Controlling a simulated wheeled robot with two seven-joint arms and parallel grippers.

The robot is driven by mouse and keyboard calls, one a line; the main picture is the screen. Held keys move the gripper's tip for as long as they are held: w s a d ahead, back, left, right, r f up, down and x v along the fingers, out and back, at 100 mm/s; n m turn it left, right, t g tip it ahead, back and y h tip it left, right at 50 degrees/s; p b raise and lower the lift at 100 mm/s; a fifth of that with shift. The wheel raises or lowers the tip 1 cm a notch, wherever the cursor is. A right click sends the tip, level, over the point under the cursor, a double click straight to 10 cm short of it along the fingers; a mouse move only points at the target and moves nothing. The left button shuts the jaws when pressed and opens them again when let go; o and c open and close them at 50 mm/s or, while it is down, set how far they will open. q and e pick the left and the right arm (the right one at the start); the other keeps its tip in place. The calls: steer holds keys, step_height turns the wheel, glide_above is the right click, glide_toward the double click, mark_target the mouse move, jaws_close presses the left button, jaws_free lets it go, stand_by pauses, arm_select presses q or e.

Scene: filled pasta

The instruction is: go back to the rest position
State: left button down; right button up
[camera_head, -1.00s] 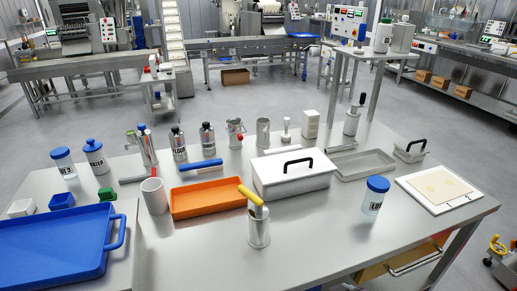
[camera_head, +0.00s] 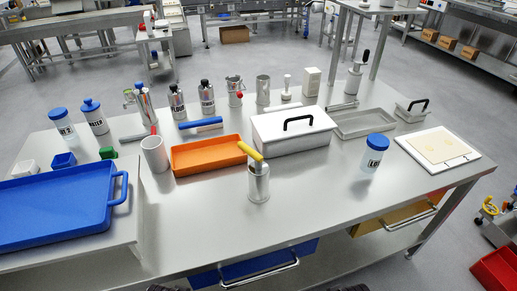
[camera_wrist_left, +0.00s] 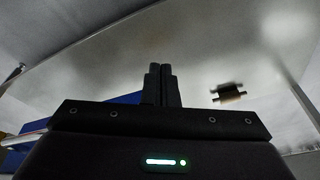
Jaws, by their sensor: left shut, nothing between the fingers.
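My left gripper (camera_wrist_left: 160,84) shows in the left wrist view with its two dark fingers together and nothing between them. Beyond it are a pale, blurred surface and a blue shape at the left. In the head view neither gripper can be made out; only small dark bits, perhaps parts of my own arms, show at the bottom edge. My right gripper is not in view. The steel worktable (camera_head: 320,215) stands in front of me with its objects standing or lying on it.
A blue tray (camera_head: 55,237) lies at the left. An orange tray (camera_head: 195,172), a white lidded box (camera_head: 290,140), a steel canister (camera_head: 258,190) with a yellow-handled tool and a blue-lidded jar (camera_head: 372,160) stand on the table. A blue drawer (camera_head: 255,270) is under the front edge.

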arm_select(q)
steer(key=s+a+f+g, duration=0.1)
steer(key=s+f, duration=0.3)
steer(key=f, duration=0.6)
steer(key=s+f, duration=0.3)
steer(key=f, duration=0.7)
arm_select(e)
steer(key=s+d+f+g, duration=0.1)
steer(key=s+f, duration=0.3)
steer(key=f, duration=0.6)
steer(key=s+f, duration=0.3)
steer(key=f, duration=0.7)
arm_select(q)
steer(key=s+a+f, duration=0.3)
steer(key=s+f, duration=0.8)
steer(key=s, duration=0.5)
steer(key=shift+f+g, duration=0.4)
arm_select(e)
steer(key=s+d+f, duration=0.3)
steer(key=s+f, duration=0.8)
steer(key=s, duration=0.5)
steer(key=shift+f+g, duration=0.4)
arm_select(q)
steer(key=shift+s, duration=0.1)
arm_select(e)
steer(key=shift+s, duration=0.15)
